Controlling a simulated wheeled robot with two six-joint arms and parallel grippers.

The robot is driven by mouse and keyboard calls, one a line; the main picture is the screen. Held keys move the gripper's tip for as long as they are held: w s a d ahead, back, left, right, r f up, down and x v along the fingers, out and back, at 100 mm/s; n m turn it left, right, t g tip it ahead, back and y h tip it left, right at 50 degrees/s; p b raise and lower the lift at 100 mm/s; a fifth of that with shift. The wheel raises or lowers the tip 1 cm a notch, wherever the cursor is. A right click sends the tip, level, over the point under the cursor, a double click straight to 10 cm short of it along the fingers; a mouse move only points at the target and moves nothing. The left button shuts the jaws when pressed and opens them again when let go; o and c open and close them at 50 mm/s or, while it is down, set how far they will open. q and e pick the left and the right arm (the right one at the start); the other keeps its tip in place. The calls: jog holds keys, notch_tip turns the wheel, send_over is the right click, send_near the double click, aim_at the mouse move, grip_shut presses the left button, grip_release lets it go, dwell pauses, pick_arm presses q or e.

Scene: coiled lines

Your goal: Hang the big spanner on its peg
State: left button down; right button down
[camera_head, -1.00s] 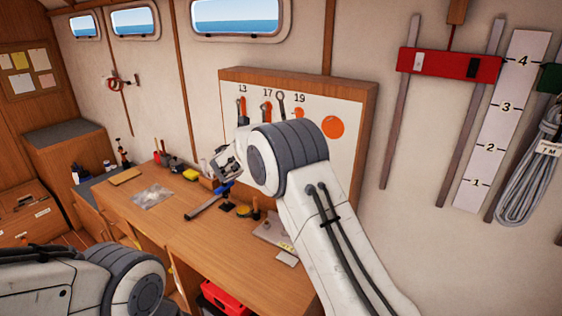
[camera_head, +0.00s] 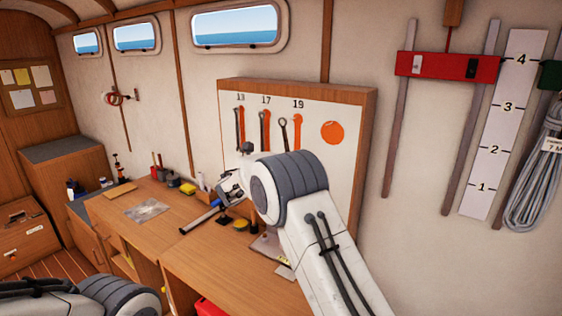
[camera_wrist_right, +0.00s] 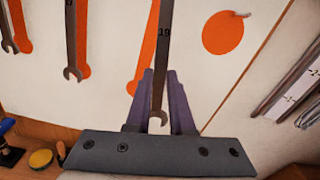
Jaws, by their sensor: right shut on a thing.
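The big spanner (camera_wrist_right: 160,62), dark grey and marked 19, stands upright between the fingers of my right gripper (camera_wrist_right: 162,92), which is shut on its lower shank. Its open lower jaw shows just below the fingers. In the head view its ring end (camera_head: 283,123) is in front of the tool board, left of the orange 19 outline (camera_head: 298,130). In the right wrist view the spanner lies right of that outline (camera_wrist_right: 146,52) and partly overlaps it. Its peg cannot be made out. My right forearm hides the fingers in the head view. My left gripper is out of view.
The white tool board (camera_head: 345,165) holds smaller spanners at 13 (camera_head: 237,122) and 17 (camera_head: 262,128), and an orange disc (camera_head: 332,132). The workbench (camera_head: 175,215) below carries several small tools. A red rack (camera_head: 450,66) is on the wall to the right.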

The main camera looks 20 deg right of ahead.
jog(key=p+x, duration=0.1)
jog(key=x, duration=0.6)
jog(key=shift+f, duration=0.4)
dwell(0.3)
dwell(0.5)
jog(key=c, duration=0.7)
grip_release()
jog(key=shift+f, duration=0.1)
